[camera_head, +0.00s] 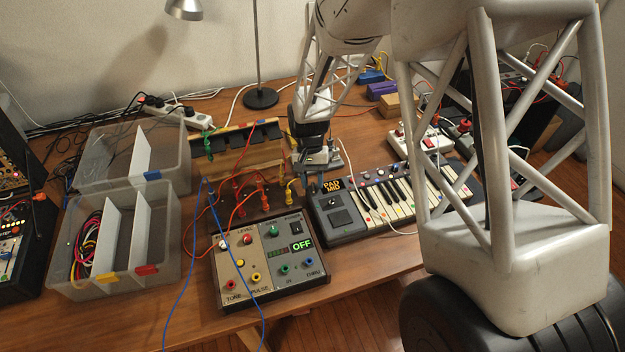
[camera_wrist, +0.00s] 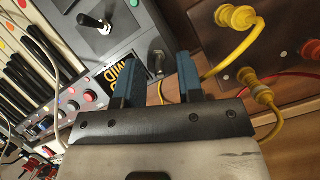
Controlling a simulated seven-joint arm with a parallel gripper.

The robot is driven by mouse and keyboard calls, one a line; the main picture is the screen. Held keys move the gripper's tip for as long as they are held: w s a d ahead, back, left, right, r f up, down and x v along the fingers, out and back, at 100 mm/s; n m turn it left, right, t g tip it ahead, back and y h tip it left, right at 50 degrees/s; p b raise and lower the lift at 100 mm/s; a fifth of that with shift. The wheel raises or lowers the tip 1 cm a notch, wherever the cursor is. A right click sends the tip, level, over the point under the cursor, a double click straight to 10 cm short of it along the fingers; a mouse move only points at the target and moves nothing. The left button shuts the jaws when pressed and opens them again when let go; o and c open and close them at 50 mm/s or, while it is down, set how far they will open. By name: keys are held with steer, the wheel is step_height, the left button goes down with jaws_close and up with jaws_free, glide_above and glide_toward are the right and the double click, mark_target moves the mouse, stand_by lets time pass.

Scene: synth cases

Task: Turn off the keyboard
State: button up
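The keyboard (camera_head: 352,222) lies on the table right of centre, with piano keys, a row of coloured knobs or buttons, a joystick or lever on a dark plate and a small display reading "PAD MID". In the wrist view the keyboard (camera_wrist: 103,68) fills the left side; its lever (camera_wrist: 103,24) stands near the top. My gripper (camera_head: 315,184) is above the keyboard's back left corner. In the wrist view its two blue fingers (camera_wrist: 155,72) are apart with nothing held; the left finger partly hides the display.
A grey synth module (camera_head: 268,262) with a POWER switch and a display reading "OFF" stands left of the keyboard. Yellow and red patch cables (camera_wrist: 232,62) run close beside my fingers. Clear bins (camera_head: 120,275) stand at left; a power strip (camera_head: 425,138) lies behind the keyboard.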

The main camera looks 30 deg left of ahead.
jaws_close()
steer(key=shift+s+d+r+t+y, duration=0.15)
steer(key=shift+t+y, duration=0.15)
steer(key=shift+y, duration=0.1)
steer(key=shift+s+d+r+t+y, duration=0.1)
steer(key=shift+s+d+t+y, duration=0.05)
steer(key=shift+t+y, duration=0.4)
steer(key=shift+s+d+t+y, duration=0.15)
steer(key=shift+t+y, duration=0.3)
steer(key=shift+t, duration=0.1)
steer(key=shift+s+d+t+y, duration=0.2)
steer(key=shift+t+y, duration=0.45)
steer(key=shift+s+d+t+y, duration=0.15)
steer(key=shift+s+t+y, duration=0.05)
steer(key=shift+t+y, duration=0.45)
jaws_free()
steer(key=shift+y, duration=0.3)
